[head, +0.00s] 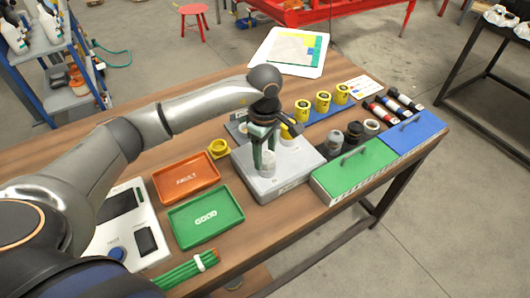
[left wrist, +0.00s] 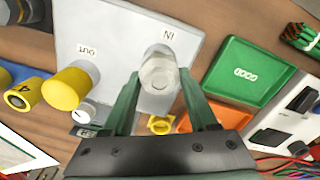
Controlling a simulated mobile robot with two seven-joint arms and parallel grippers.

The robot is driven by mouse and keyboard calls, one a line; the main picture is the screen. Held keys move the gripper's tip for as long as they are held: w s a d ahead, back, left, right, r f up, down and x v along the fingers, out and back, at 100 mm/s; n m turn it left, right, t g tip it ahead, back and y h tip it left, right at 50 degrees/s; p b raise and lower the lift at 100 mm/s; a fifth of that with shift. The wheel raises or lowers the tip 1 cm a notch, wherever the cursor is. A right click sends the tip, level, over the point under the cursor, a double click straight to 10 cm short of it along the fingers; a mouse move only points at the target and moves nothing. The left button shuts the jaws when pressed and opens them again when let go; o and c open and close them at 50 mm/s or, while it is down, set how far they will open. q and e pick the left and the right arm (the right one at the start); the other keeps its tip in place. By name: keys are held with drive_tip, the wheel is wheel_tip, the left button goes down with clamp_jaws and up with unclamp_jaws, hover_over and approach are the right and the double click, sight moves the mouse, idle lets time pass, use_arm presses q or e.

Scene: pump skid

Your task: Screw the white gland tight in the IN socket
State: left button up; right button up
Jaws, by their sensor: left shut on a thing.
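The white gland (left wrist: 158,72) stands at the IN socket of the grey box (head: 265,187), beside the printed IN label. My left gripper (head: 265,152) comes down over it from above, with its green fingers on either side, and is shut on it. The gland (head: 267,168) shows low between the fingers in the head view. The fingers and the gland hide the socket thread, so how deep it sits cannot be told. A yellow gland (left wrist: 70,88) sits at the OUT side of the same box (left wrist: 120,30). My right gripper is in neither view.
An orange FAULT tray (head: 186,179) and a green GOOD tray (head: 206,217) lie left of the box. A loose yellow ring (head: 218,148) lies behind them. Green and blue cases (head: 353,168) stand at the right, with black fittings and yellow cylinders (head: 323,101) behind.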

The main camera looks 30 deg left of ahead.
use_arm(q)
drive_tip(key=shift+c, duration=1.1)
drive_tip(key=shift+f+m+b, duration=0.15)
drive_tip(key=shift+m+b, duration=0.55)
drive_tip(key=shift+m, duration=0.1)
drive_tip(key=m+b, duration=0.1)
drive_tip(key=m, duration=0.2)
drive_tip(key=shift+b, duration=0.3)
drive_tip(key=shift+m+b, duration=0.65)
drive_tip(key=shift+m, duration=0.15)
drive_tip(key=shift+m+b, duration=0.5)
drive_tip(key=shift+m, duration=1)
